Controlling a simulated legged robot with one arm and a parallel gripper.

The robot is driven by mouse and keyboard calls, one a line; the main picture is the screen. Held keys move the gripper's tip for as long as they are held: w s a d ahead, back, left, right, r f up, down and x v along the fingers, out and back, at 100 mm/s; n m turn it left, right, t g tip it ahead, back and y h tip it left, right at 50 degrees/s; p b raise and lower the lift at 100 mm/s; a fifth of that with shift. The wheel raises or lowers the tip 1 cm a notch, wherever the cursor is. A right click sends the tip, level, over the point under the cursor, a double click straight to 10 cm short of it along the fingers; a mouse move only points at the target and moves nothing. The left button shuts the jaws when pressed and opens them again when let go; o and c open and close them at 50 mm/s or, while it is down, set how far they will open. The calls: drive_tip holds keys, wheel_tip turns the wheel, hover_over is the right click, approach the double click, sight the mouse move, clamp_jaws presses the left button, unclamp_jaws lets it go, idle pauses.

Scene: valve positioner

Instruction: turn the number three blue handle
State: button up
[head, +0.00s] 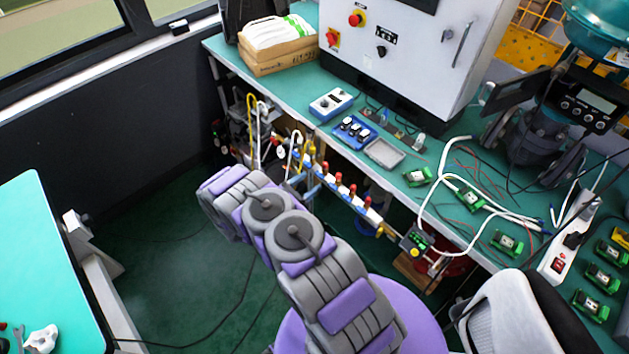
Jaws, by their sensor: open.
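A pipe manifold (345,194) with a row of small valves runs along the front edge of the green workbench in the head view. Several red caps or knobs (338,178) stand up along it. Small blue parts (311,192) show near its left end, but they are too small to tell as handles, and no number can be read. My purple and grey arm reaches from the bottom centre up and left, and its visible end is left of the manifold. No gripper fingers can be made out. The arm may hide some of the lower pipework.
The workbench (295,92) carries a white control cabinet (405,50), a blue tray (355,132), circuit boards and loose white cables. A chair (520,315) stands at the lower right. A second table (45,270) is at the left. Green floor between is mostly clear, with thin cables.

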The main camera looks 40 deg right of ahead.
sight(318, 176)
drive_tip(key=shift+w+d+b, duration=0.15)
drive_tip(key=shift+d+b, duration=0.15)
drive_tip(key=shift+d, duration=1.45)
drive_tip(key=shift+c, duration=0.4)
drive_tip(key=c, duration=1)
